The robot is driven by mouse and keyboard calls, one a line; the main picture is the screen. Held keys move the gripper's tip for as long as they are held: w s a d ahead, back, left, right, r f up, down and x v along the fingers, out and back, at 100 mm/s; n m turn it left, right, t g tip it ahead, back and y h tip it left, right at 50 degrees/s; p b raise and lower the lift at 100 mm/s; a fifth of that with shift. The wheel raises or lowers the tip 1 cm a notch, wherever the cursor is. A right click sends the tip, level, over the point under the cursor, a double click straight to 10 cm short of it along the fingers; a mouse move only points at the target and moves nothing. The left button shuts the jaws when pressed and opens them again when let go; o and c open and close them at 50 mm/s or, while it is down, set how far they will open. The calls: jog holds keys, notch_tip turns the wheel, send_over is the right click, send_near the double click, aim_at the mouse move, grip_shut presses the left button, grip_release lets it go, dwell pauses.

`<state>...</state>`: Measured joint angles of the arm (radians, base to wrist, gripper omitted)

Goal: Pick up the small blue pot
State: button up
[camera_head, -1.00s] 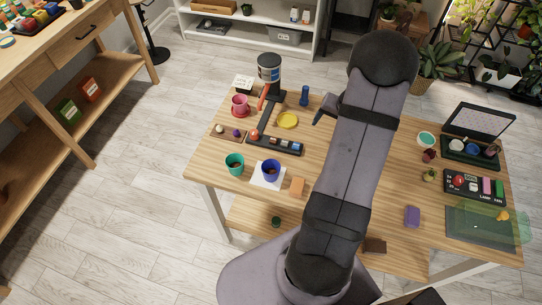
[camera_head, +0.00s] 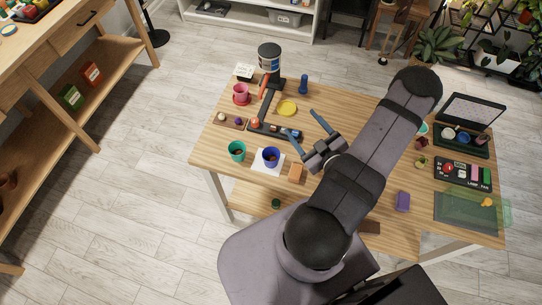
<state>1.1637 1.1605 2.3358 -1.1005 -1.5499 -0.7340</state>
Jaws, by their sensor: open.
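The small blue pot (camera_head: 271,155) stands upright on a white square sheet (camera_head: 259,168) near the left front of the wooden table, with dark contents inside. My gripper (camera_head: 303,128) is open and empty, to the right of the blue pot and apart from it. Its two fingers point up and left over the table. The blue pot is fully in view.
A green pot (camera_head: 237,149) stands close on the left of the blue pot, and an orange block (camera_head: 296,172) lies to its right. Behind are a black rack (camera_head: 275,132), a yellow dish (camera_head: 286,107) and a pink pot (camera_head: 241,91).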

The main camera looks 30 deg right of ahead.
aim_at(275, 162)
jog(key=s+a+f+m+b, duration=0.1)
jog(key=s+a+f, duration=0.1)
jog(key=a+f, duration=0.1)
jog(key=s+a+f+m+t+b, duration=0.1)
jog(key=s+a+f+m+b, duration=0.1)
jog(key=a+f, duration=0.1)
jog(key=s+a+f+m+t+b, duration=0.1)
jog(key=s+a+f, duration=0.1)
jog(key=a, duration=0.3)
jog(key=shift+s+f+y+b, duration=0.3)
jog(key=shift+s+f+b, duration=0.05)
jog(key=shift+f, duration=0.4)
jog(key=shift+w, duration=0.1)
jog(key=shift+w, duration=0.1)
jog(key=shift+w+p, duration=0.45)
jog(key=shift+w, duration=0.45)
jog(key=shift+w+a+r+p, duration=0.1)
jog(key=shift+w+r+p, duration=0.1)
jog(key=shift+w+p, duration=0.95)
jog(key=shift+w+f, duration=0.1)
jog(key=shift+w, duration=1.35)
